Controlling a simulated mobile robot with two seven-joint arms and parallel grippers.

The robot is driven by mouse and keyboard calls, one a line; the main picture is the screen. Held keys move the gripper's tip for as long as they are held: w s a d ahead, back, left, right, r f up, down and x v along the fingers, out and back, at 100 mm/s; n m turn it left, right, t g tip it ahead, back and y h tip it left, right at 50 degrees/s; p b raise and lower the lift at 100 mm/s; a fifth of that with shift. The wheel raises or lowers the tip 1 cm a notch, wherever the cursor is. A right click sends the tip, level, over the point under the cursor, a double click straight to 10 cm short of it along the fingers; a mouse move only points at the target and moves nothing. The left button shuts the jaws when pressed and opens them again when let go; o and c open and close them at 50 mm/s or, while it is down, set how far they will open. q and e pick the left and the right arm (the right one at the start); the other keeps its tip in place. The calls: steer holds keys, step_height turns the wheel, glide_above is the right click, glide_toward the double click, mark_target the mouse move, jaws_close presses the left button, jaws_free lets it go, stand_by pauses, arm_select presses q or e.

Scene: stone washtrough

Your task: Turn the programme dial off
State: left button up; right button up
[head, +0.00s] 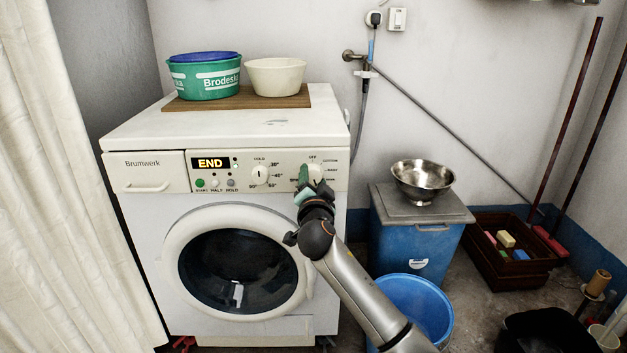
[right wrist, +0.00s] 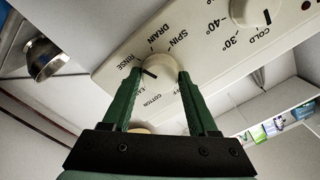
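The programme dial (head: 315,172) is a round white knob at the right end of the washing machine's panel, with OFF printed above it. It also shows in the right wrist view (right wrist: 158,70), with a dark pointer line toward the RINSE and EASY side, away from OFF. My right gripper (head: 306,180) has its green fingers at the dial. In the right wrist view the fingers (right wrist: 161,74) are apart, one on each side of the knob; I cannot tell whether they touch it. The right finger partly hides the OFF label. My left gripper is not in view.
The washing machine (head: 150,215) shows END on its display (head: 210,163). A temperature dial (head: 260,174) sits left of the programme dial. Two tubs stand on a board (head: 240,102) on top. A blue bin (head: 405,240) with a metal bowl (head: 422,178) stands to the right.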

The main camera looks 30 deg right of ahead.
jaws_close()
